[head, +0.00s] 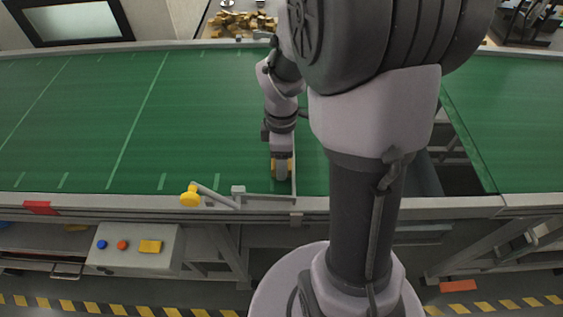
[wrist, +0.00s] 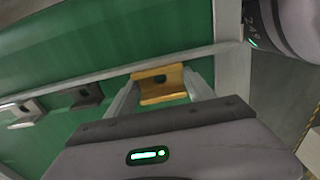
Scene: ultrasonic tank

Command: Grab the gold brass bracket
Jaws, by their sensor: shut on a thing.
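The gold brass bracket (wrist: 162,84) shows in the wrist view between the two pale fingers of my gripper (wrist: 163,94). It is a bent piece with a dark hole in its upper face. My gripper is shut on it. In the head view my gripper (head: 282,172) points down at the near side of the green belt, and gold colour shows at its tip. A dark grey bracket (wrist: 87,96) and a silver bracket (wrist: 22,112) lie to the left in the wrist view, apart from my gripper.
The green conveyor belt (head: 100,120) is mostly clear on the left. A metal rail (head: 140,203) with a yellow-knobbed lever (head: 190,196) runs along its near edge. A control box (head: 135,248) sits below. A pile of gold pieces (head: 240,22) lies beyond the belt.

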